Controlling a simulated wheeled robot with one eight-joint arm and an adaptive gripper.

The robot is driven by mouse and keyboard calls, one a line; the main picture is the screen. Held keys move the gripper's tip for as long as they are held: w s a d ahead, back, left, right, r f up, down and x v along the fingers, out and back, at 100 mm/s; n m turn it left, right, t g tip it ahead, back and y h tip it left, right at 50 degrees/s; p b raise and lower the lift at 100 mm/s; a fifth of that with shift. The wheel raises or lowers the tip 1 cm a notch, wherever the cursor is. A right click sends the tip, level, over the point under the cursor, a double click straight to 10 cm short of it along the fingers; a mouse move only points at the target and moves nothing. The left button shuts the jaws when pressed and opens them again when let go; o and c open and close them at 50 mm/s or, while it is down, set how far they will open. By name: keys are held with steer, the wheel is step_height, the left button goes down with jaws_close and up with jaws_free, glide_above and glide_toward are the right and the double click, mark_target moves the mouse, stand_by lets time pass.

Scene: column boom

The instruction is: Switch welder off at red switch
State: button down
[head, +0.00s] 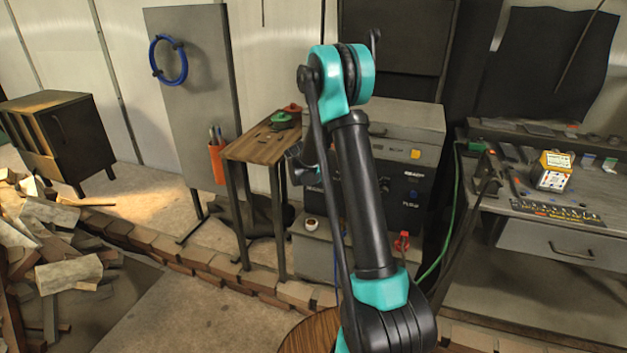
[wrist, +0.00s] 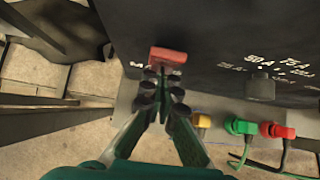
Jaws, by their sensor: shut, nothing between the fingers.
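The welder is a dark box (wrist: 215,35) with white lettering and a grey knob (wrist: 261,87). In the head view the welder (head: 412,188) stands behind my arm, partly covered. The red switch (wrist: 168,55) is a small red block at the lower left of the panel in the wrist view. I cannot make it out in the head view. My gripper (wrist: 163,78) is shut and empty, its fingertips close together right at the switch's near edge. I cannot tell whether they touch it.
Yellow, green (wrist: 241,126) and red plugs (wrist: 277,131) with cables stick out beside my gripper. A wooden-topped table (head: 258,143) stands left of the welder. A workbench (head: 540,208) stands right. A low brick border (head: 150,240) runs across the floor.

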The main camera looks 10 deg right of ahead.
steer(key=shift+r, duration=0.1)
steer(key=shift+r, duration=0.75)
